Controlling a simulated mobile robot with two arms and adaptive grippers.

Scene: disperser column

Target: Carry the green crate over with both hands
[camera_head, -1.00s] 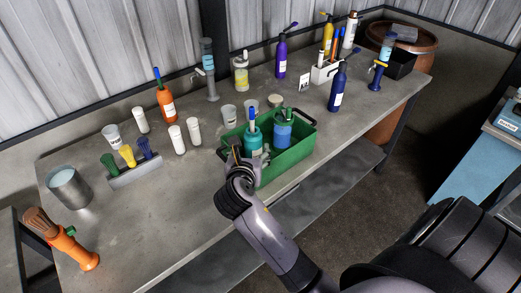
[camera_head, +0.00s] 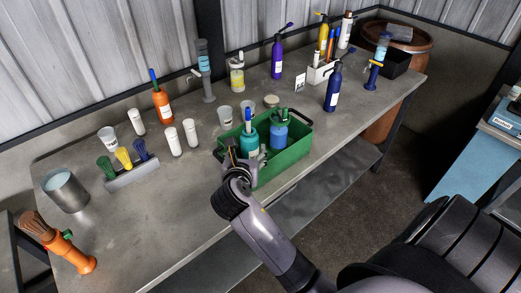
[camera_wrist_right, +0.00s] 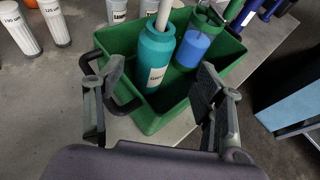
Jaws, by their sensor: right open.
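The green crate (camera_head: 290,158) stands on the grey workbench near its front edge, with dark handles at its ends. It holds a teal bottle (camera_head: 250,142) and a blue bottle with a green top (camera_head: 279,132). My right gripper (camera_head: 240,162) is at the crate's left end. In the right wrist view my right gripper (camera_wrist_right: 160,78) is open, its fingers spread at the near end of the crate (camera_wrist_right: 150,121). The black handle (camera_wrist_right: 124,95) lies close to the left finger; I cannot tell whether they touch. My left gripper is not in view.
On the workbench (camera_head: 190,200), white tubes (camera_head: 173,141), an orange bottle (camera_head: 162,106) and a rack (camera_head: 132,175) stand left of the crate. A dark blue bottle (camera_head: 333,90) stands behind it to the right.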

